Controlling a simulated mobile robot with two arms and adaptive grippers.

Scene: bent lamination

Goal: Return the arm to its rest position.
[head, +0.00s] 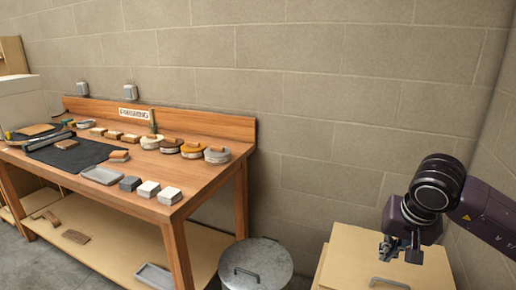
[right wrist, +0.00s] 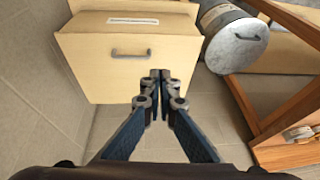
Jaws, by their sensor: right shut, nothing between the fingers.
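My right gripper (head: 401,248) is at the right of the head view, above a pale wooden cabinet (head: 345,262). It is shut and holds nothing. In the right wrist view the fingers of the gripper (right wrist: 160,76) meet in front of the cabinet (right wrist: 90,70), whose front has a grey handle and a label strip. The purple and black right arm (head: 485,215) comes in from the right edge. My left gripper does not show in the head view.
A wooden workbench (head: 205,190) with several blocks, round tins and a dark mat (head: 75,153) stands at the left. A grey metal bin with a lid (head: 256,262) stands between bench and cabinet. A block wall (head: 330,90) closes the back, and another wall rises at the right.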

